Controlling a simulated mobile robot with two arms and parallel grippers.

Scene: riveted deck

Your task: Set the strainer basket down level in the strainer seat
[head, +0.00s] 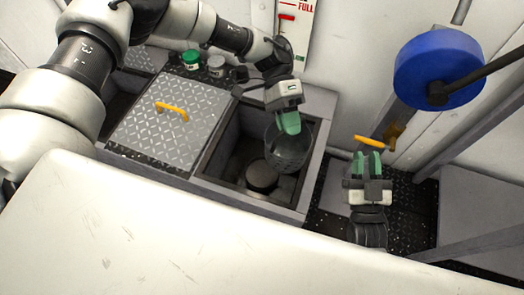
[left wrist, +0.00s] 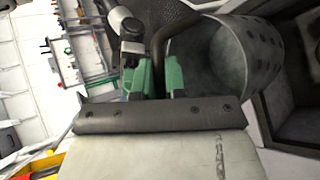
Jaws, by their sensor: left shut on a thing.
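The strainer basket (head: 288,150), a grey cup-shaped vessel, hangs below my left gripper (head: 290,123) over the right part of the open well. In the left wrist view, the basket (left wrist: 252,50) has a perforated wall, and my left gripper (left wrist: 158,78) is shut on its dark handle (left wrist: 160,38). A dark round fitting (head: 262,175), which looks like the strainer seat, lies at the well's bottom. The basket is apart from it, to its upper right in the head view. My right gripper (head: 367,162) has its fingers apart, just below an orange handle (head: 369,142).
The well's rim (head: 248,199) surrounds the opening. A diamond-plate cover (head: 170,128) with a yellow handle lies to its left. A blue wheel (head: 438,68) is at the right. A pale surface (head: 150,235) fills the foreground.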

